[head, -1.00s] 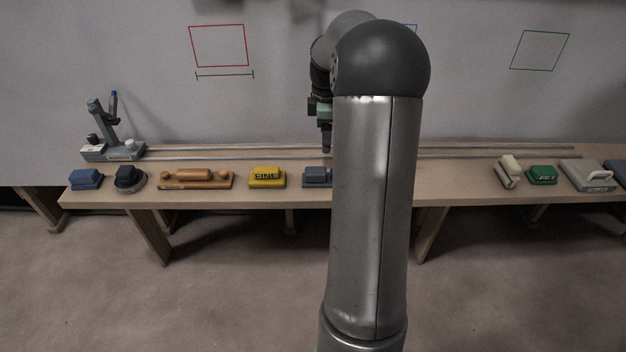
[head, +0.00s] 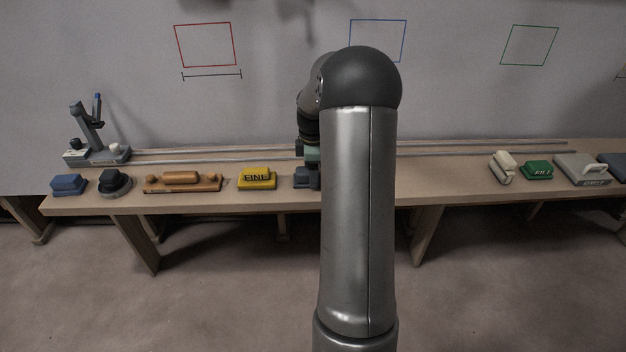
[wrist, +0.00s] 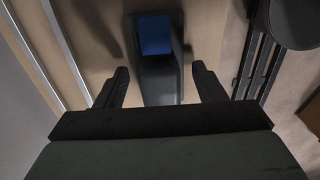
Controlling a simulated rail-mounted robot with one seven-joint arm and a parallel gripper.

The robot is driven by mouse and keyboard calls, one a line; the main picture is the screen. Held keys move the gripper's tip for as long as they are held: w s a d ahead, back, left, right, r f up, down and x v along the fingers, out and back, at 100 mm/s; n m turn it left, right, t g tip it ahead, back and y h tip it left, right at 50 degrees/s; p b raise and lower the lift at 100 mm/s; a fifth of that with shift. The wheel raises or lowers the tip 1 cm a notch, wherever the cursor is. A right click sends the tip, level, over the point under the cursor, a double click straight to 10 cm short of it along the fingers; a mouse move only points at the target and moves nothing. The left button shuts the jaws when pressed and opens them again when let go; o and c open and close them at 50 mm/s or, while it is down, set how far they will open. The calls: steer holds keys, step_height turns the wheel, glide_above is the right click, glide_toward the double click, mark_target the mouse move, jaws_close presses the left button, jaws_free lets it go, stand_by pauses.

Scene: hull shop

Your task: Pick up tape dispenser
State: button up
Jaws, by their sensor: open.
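A grey-blue object (head: 302,177), which looks like the tape dispenser, sits on the bench just right of the yellow block, partly hidden by my arm. In the wrist view it is a long dark grey body (wrist: 163,88) with a bright blue part (wrist: 155,35) at the top of the picture. My gripper (wrist: 161,82) is open, with one finger on each side of the grey body. A gap shows beside each finger, and nothing is held. In the head view my arm hides most of the fingers.
A yellow "FINE" block (head: 257,178) and a wooden tool (head: 183,182) stand to the left. A cream object (head: 502,168) and a green block (head: 537,170) stand far right. Metal rails (head: 450,153) run along the back of the bench (head: 440,185). A grey stand (head: 92,140) is at far left.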

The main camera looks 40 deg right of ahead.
steer(key=c, duration=1.1)
steer(key=shift+r, duration=0.5)
step_height(320, 180, up, 2)
steer(key=shift+r+p, duration=0.15)
steer(key=shift+p, duration=0.4)
steer(key=s+a+r+p, duration=0.1)
steer(key=s+r, duration=0.2)
steer(key=s, duration=0.1)
steer(key=s+a+r+p, duration=0.1)
steer(key=s+a+r, duration=0.1)
steer(key=s+r, duration=0.1)
steer(key=s+a+r+p, duration=0.1)
steer(key=s+r, duration=0.2)
steer(key=s, duration=0.3)
steer(key=shift+s+a+r, duration=0.1)
steer(key=shift+a+r, duration=0.25)
steer(key=shift+a, duration=0.05)
